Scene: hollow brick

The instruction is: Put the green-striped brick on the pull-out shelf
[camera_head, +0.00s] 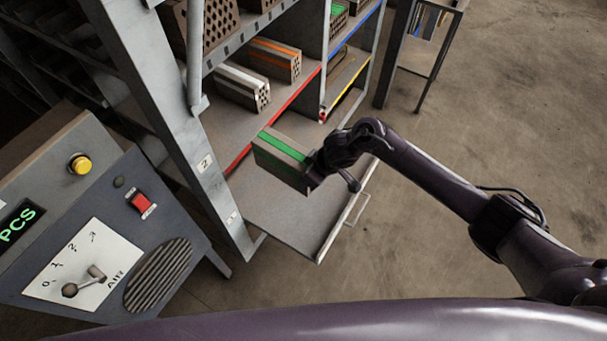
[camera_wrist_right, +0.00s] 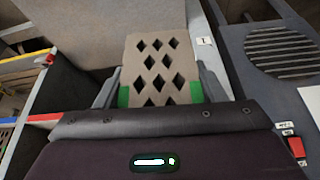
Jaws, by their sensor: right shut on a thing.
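The green-striped brick (camera_head: 283,161) is a grey-brown block with a green band along its top. My right gripper (camera_head: 318,170) is shut on its right end in the head view. In the right wrist view the brick's holed end face (camera_wrist_right: 157,66) sits between the two fingers (camera_wrist_right: 160,92). The pull-out shelf (camera_head: 290,222) is a grey tray drawn out from the rack, with a handle at its right edge. The brick appears over the rear part of this shelf; whether it touches the shelf is unclear. My left gripper is not in view.
White-striped (camera_head: 240,86) and orange-striped (camera_head: 270,58) bricks lie on the rack shelf behind the red edge strip. A rack post (camera_head: 195,130) stands left of the pull-out shelf. A control panel (camera_head: 100,220) is at the left. The front of the pull-out shelf is bare.

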